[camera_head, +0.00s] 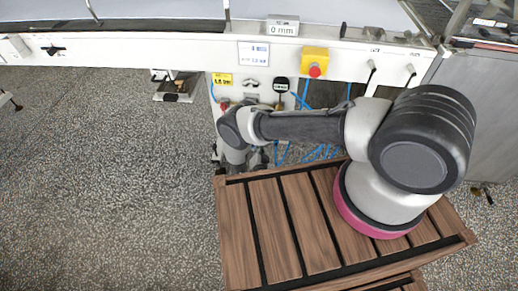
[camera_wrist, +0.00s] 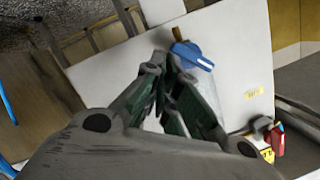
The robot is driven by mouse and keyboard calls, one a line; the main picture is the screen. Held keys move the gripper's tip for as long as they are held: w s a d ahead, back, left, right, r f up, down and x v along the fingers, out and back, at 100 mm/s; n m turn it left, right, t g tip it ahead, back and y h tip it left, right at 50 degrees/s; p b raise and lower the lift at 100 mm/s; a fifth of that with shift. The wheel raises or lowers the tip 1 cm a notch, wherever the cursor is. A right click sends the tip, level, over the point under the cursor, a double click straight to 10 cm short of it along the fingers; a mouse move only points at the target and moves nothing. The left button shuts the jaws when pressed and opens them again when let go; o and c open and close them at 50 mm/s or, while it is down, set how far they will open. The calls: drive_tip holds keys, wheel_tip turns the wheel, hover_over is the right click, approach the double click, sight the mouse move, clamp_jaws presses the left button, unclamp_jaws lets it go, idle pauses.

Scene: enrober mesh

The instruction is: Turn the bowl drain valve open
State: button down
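A blue handle (camera_wrist: 193,56), which looks like a valve lever, stands out from a white panel (camera_wrist: 240,70) in the wrist view. I cannot tell from the view whether it is the bowl drain valve. My gripper (camera_wrist: 168,64) points at the panel, and its two fingers meet or nearly meet at the tips. The blue handle shows just beyond the right fingertip, with no clear hold on it; I cannot tell whether they touch. In the head view my arm covers the place under the machine, and the blue handle is not clearly seen.
A red-handled fitting (camera_wrist: 278,140) with a yellow tag sits at the lower right of the wrist view. In the head view, a yellow box with a red button (camera_head: 315,62) is on the white frame (camera_head: 150,52). A slatted wooden platform (camera_head: 235,225) stands in front. Open floor (camera_head: 100,190) lies left.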

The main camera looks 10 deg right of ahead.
drive_tip(key=shift+f, duration=0.9)
drive_tip(key=shift+s, duration=0.1)
idle(1.2)
